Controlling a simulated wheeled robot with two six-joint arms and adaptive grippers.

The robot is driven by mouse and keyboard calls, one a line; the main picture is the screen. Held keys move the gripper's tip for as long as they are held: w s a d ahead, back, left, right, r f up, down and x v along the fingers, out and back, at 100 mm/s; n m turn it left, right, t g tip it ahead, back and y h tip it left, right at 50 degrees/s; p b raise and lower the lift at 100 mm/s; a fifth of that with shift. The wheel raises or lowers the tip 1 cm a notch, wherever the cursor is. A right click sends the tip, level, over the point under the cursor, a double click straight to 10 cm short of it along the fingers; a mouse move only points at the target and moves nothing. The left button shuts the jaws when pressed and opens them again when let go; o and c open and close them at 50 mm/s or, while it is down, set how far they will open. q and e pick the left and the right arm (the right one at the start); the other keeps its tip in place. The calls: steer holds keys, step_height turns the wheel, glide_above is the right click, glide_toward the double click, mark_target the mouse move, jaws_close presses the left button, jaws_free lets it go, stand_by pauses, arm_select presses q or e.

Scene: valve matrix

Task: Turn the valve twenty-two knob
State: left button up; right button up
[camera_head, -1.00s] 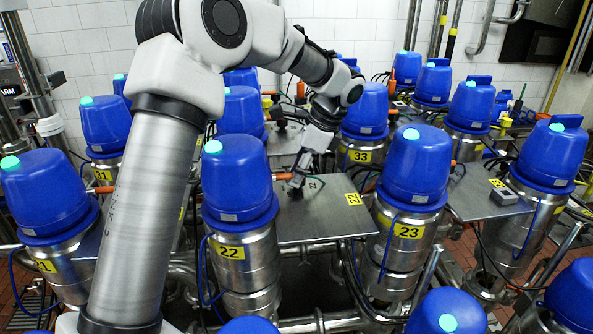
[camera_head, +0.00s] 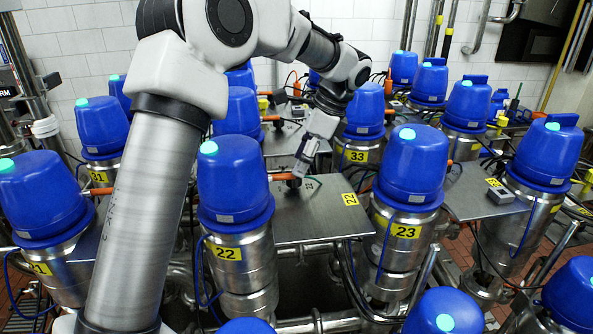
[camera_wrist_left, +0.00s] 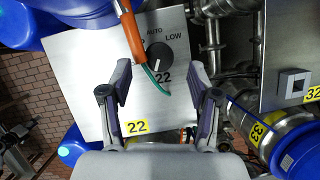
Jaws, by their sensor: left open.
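The valve 22 knob (camera_wrist_left: 158,56) is a round dark dial with a pale pointer line, on a steel plate (camera_wrist_left: 85,75) marked AUTO and LOW. A yellow 22 label (camera_wrist_left: 137,127) sits on the plate. My left gripper (camera_head: 299,168) is over the plate by the knob. In the wrist view the gripper (camera_wrist_left: 160,75) is open and empty, its fingers either side of the knob's line. My right gripper is not seen.
An orange connector (camera_wrist_left: 130,33) with a green cable runs close beside the knob. Blue-capped valves crowd around, including valve 23 (camera_head: 413,170) and valve 33 (camera_head: 365,112). A neighbouring plate (camera_wrist_left: 288,45) with a square switch stands to the right in the wrist view.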

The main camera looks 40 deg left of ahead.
arm_select(q)
steer(key=v, duration=0.8)
steer(key=shift+d+r, duration=0.15)
steer(key=shift+d, duration=0.1)
steer(key=shift+w, duration=0.15)
